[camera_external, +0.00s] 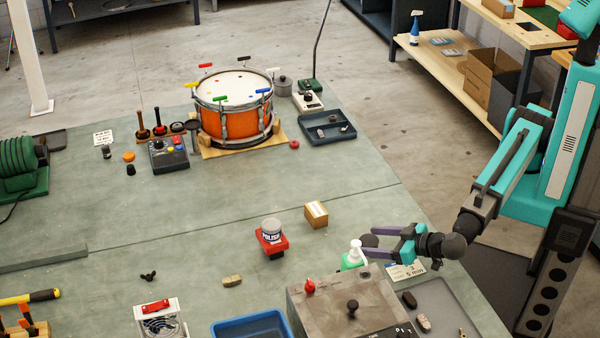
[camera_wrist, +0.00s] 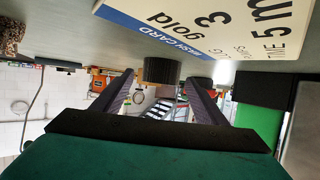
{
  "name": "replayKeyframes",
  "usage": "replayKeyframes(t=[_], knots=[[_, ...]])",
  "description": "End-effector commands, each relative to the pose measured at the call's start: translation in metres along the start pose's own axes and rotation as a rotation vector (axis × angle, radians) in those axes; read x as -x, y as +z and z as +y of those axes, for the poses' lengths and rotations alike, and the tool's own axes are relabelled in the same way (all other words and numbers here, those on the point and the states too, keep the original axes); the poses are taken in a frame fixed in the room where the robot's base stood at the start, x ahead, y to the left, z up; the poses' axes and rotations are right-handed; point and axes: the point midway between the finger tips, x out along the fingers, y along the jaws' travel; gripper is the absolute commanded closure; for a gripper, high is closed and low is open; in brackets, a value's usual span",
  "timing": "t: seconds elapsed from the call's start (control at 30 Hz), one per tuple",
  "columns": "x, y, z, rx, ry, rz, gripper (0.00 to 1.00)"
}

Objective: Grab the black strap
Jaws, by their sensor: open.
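I cannot pick out a black strap for certain. A dark, ridged, rounded piece (camera_wrist: 162,70) shows between and beyond my fingers in the wrist view, where the bench appears at the top. A dark round shape (camera_external: 369,241) shows at my fingertips in the external view. I cannot tell whether either is the strap. My gripper (camera_external: 373,242) is open, low over the bench's right side, with purple fingers pointing left. In the wrist view the fingers of my gripper (camera_wrist: 160,88) are spread, with no contact on the dark piece visible.
A green pump bottle (camera_external: 354,257) stands close to my fingers. A grey metal box (camera_external: 335,298) and a grey tray (camera_external: 440,300) are nearer the camera. The wash card (camera_wrist: 215,22) lies near my gripper. A cardboard box (camera_external: 316,214) stands further left.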

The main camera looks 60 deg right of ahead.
Motion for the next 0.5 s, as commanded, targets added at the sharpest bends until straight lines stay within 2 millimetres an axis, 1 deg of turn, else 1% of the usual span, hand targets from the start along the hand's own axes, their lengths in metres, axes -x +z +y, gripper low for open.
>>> replayKeyframes(t=[0.2,0.23,0.37,0.4,0.5], knots=[[0.0003,0.0000,0.0000,0.000,0.000,0.000,0.34],[0.0003,0.0000,0.0000,0.000,0.000,0.000,0.35],[0.0003,0.0000,0.0000,0.000,0.000,0.000,0.57],[0.0003,0.0000,0.0000,0.000,0.000,0.000,0.64],[0.0003,0.0000,0.0001,0.000,0.000,0.000,0.78]])
